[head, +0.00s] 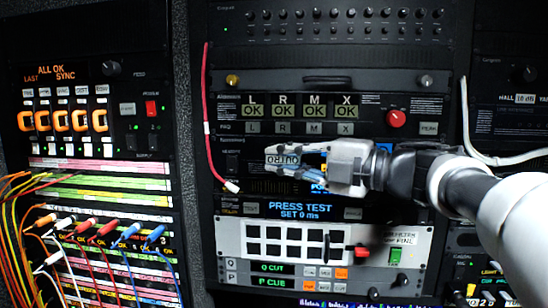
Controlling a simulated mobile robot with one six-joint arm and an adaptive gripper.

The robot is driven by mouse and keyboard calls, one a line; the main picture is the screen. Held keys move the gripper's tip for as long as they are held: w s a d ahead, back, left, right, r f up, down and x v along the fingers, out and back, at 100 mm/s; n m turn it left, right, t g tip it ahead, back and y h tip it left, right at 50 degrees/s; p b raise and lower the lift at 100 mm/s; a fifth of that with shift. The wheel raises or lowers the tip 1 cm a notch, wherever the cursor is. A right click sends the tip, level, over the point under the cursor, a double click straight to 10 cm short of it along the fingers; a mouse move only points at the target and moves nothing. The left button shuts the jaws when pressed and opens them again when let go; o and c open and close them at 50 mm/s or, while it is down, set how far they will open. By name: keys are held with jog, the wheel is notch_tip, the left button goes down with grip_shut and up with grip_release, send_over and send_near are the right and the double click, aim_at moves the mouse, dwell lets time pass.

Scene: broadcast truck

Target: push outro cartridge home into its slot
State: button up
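The outro cartridge (284,160), with a pale label reading OUTRO, shows between the fingertips of my gripper (282,161). My gripper comes in from the right, with one finger along the cartridge's upper edge and one along its lower edge. The fingers look closed on it. The cartridge is in front of the dark rack unit below the L R M X row. My gripper and wrist cover much of that unit, so I cannot make out the slot or how deep the cartridge sits.
A PRESS TEST display (301,210) and a white-framed button panel (290,245) lie just below. A red knob (396,118) is above my wrist. A loose red cable (207,125) hangs to the left, and a white cable (468,125) to the right. Patch cords (105,228) fill the lower left.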

jog(key=o, duration=0.5)
jog(key=shift+w, duration=0.1)
jog(key=v, duration=1.2)
jog(key=shift+c, duration=0.4)
